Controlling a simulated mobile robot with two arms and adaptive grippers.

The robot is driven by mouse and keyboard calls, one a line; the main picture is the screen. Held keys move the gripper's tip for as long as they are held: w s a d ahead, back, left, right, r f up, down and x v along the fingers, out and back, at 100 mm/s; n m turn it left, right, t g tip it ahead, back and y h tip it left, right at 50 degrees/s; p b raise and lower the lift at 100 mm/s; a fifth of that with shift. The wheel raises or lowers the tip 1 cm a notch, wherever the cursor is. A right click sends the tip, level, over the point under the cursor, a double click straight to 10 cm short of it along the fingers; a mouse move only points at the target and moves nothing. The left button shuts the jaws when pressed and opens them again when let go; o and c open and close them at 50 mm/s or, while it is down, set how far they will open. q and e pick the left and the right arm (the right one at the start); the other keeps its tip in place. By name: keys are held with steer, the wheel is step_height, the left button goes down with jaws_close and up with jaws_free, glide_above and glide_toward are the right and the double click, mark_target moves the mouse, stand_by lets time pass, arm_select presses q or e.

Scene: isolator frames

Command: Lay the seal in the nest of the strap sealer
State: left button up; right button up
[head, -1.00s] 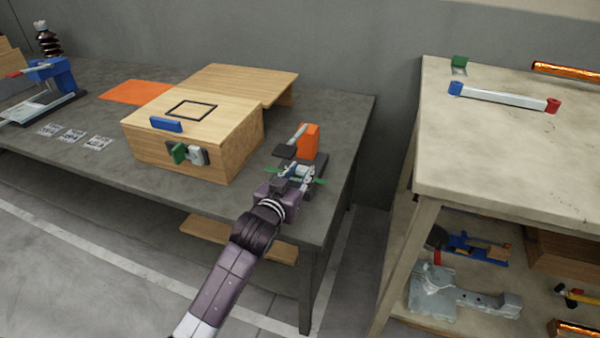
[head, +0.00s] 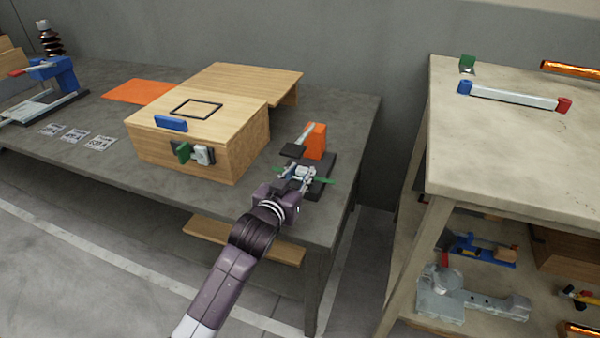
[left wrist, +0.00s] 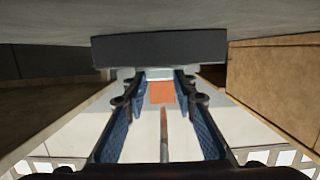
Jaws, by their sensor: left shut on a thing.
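The strap sealer has an orange block (head: 316,140), a dark base (head: 325,167) and a dark-ended lever (head: 293,150). It stands near the right end of the grey table. My left gripper (head: 298,174) is at the front of the base, low over it. The gripper is shut on a small pale piece, which I take to be the seal; it shows between the fingertips in the left wrist view (left wrist: 154,73). The fingers hide most of the seal and the nest, so I cannot tell whether they touch. My right gripper is not in view.
Green strips (head: 324,181) stick out beside my gripper. A wooden box (head: 230,155) with a blue handle and green and white fittings stands to the left. A pale bench (head: 520,155) stands across a gap to the right.

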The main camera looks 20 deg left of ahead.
arm_select(q)
steer(key=shift+f, duration=0.1)
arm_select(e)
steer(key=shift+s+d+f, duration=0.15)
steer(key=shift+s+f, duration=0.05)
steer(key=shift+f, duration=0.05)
arm_select(q)
steer(key=o, duration=1.2)
steer(key=shift+f, duration=0.1)
steer(key=shift+s, duration=0.1)
steer(key=s+r, duration=0.1)
steer(key=s, duration=0.6)
steer(key=s+r, duration=0.1)
steer(key=s, duration=0.3)
steer(key=shift+s+a+r, duration=0.25)
steer(key=shift+a+r, duration=0.05)
steer(key=shift+r, duration=0.05)
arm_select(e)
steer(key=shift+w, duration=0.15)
arm_select(q)
steer(key=shift+f, duration=0.1)
